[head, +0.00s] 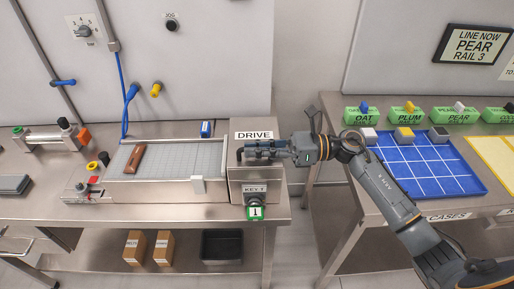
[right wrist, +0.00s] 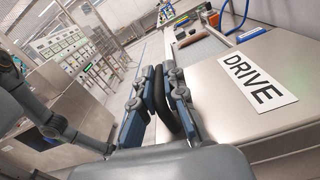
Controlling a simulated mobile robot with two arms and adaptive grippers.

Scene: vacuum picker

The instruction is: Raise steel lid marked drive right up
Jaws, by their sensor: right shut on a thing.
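The steel lid marked DRIVE (head: 275,126) is on the steel housing at the right end of the conveyor bench in the head view. Its label faces up. The lid also shows in the right wrist view (right wrist: 219,107), as a flat, seemingly closed steel surface. My right gripper (head: 246,153) reaches in from the right across the housing front. In the right wrist view its fingers are shut on a black bar handle (right wrist: 162,104) at the lid's edge. The fingers hide part of the handle. My left gripper is not in view.
A key switch (head: 254,198) with a green tag marked 1 sits below the lid. The belt (head: 190,158) left of the housing carries a brown block (head: 137,158). A blue tray (head: 428,165) stands on the right table, with a floor gap between the tables.

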